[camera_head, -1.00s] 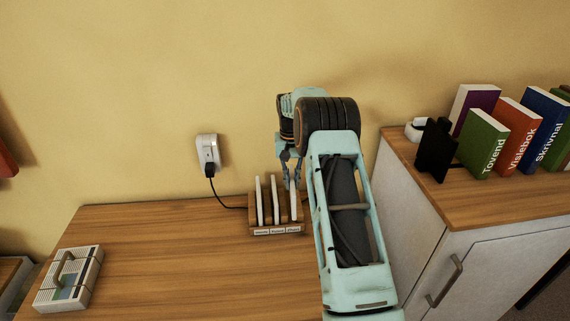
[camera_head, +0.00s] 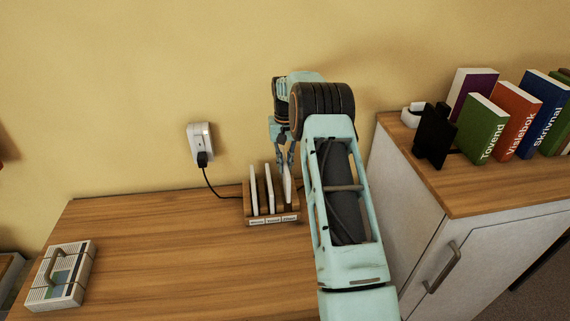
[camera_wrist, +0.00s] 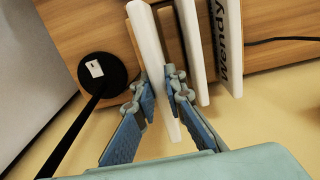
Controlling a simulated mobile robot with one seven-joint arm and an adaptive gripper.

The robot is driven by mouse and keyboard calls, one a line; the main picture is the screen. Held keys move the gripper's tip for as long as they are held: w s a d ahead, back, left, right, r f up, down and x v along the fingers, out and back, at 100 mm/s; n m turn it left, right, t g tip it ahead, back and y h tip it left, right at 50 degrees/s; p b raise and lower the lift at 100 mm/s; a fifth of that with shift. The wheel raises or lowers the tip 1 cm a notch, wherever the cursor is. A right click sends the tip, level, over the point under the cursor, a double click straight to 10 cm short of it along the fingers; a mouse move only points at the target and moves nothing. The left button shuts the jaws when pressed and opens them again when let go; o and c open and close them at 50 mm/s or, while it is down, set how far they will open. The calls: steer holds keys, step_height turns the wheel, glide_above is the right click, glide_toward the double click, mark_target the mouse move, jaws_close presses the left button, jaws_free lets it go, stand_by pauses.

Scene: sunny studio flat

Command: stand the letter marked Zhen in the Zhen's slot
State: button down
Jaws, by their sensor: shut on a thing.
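A small wooden letter rack (camera_head: 272,220) with three labelled slots stands at the back of the desk. Its labels are too small to read. My gripper (camera_head: 283,160) is above the rack's right slot, shut on a thin white letter (camera_head: 288,186), which also shows between the fingers in the wrist view (camera_wrist: 146,40). The letter is nearly upright, its lower end at the right slot; I cannot tell how deep it sits. No name shows on it. Two other letters stand in the left (camera_head: 254,190) and middle (camera_head: 269,188) slots. The left one reads "Wendy" in the wrist view (camera_wrist: 229,50).
A wall socket (camera_head: 201,143) with a plug and black cord is behind the rack. A white cabinet (camera_head: 470,190) with books and a black object (camera_head: 434,136) stands close on the right. A striped box (camera_head: 62,275) is at the desk's left. The desk between is clear.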

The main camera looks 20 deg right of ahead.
steer(key=shift+f+b, duration=1.1)
steer(key=shift+f, duration=1.15)
steer(key=shift+f+b, duration=0.6)
steer(key=shift+f, duration=0.35)
steer(key=c, duration=1.9)
jaws_free()
steer(key=shift+r+p, duration=2.2)
steer(key=shift+r, duration=1.85)
